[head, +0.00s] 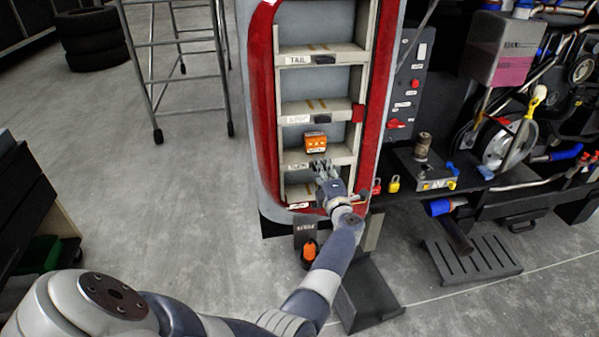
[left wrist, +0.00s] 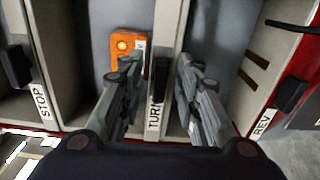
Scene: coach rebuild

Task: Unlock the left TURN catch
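The TURN divider (left wrist: 172,40) crosses the middle of the left wrist view, its label partly covered by a finger. The dark TURN catch (left wrist: 162,68) shows on it between my fingers; its lock state is unclear. My left gripper (head: 323,166) is at the TURN ledge (head: 297,164) in the head view. In the left wrist view its fingers (left wrist: 158,75) are apart, one on each side of the divider, with nothing visibly gripped. I cannot tell if they touch the catch. In the head view the catch is hidden behind the gripper. My right gripper is not in view.
An orange unit (head: 316,142) sits in the bay above the TURN ledge, close to one finger (left wrist: 128,44). Neighbouring dark catches are STOP (left wrist: 18,65) and REV (left wrist: 291,94). The TAIL catch (head: 325,59) is higher up. Open floor lies left of the red-framed panel.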

